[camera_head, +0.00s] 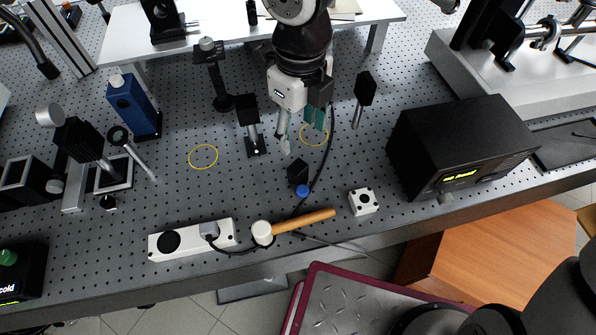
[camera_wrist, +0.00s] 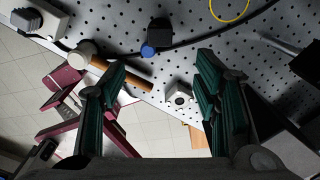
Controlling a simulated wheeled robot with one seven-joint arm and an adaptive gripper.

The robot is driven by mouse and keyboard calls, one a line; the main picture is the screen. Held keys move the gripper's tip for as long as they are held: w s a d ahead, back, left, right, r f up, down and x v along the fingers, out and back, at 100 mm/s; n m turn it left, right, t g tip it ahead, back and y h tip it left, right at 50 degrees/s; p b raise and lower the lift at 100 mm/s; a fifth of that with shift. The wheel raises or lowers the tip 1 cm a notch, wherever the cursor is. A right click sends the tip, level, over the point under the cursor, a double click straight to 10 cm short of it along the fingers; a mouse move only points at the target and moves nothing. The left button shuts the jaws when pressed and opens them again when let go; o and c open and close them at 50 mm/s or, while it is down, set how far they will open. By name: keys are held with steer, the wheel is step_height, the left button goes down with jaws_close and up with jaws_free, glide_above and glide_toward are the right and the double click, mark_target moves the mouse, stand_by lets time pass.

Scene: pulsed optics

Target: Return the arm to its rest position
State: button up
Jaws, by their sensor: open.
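My gripper (camera_head: 300,134) hangs from my arm over the middle of the perforated optical table (camera_head: 330,185) in the head view. Its green-padded fingers point down and are apart, with nothing between them. In the wrist view my gripper (camera_wrist: 162,68) also shows its two fingers spread wide. Between and beyond them lie the table edge, a small white block (camera_wrist: 179,94) and a mallet with a wooden handle (camera_wrist: 137,89). The fingers appear above the table; their exact height cannot be told.
A black box with a lit display (camera_head: 460,150) stands to the right. Posts and a blue module (camera_head: 133,105) stand to the left and behind. The white block (camera_head: 363,202), mallet handle (camera_head: 306,221) and power strip (camera_head: 180,241) lie near the front edge. A yellow ring (camera_head: 203,156) lies at left.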

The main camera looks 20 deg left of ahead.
steer(key=w+d+r+m+t+h, duration=0.1)
steer(key=d+r+m, duration=0.3)
steer(key=d+m, duration=0.65)
steer(key=w+d+r+m+t+h, duration=0.15)
steer(key=d+r+m, duration=0.25)
steer(key=d+m, duration=0.65)
steer(key=s+d+r+m+t+y, duration=0.1)
steer(key=s+d+r+m, duration=0.3)
steer(key=m, duration=1)
steer(key=s+d+r+m+t+y, duration=0.1)
steer(key=s+d+r+m, duration=0.3)
steer(key=m, duration=1)
steer(key=shift+s+d+r+t, duration=0.3)
steer(key=shift+d+r+t, duration=0.1)
steer(key=shift+d+t, duration=0.05)
steer(key=shift+y, duration=0.25)
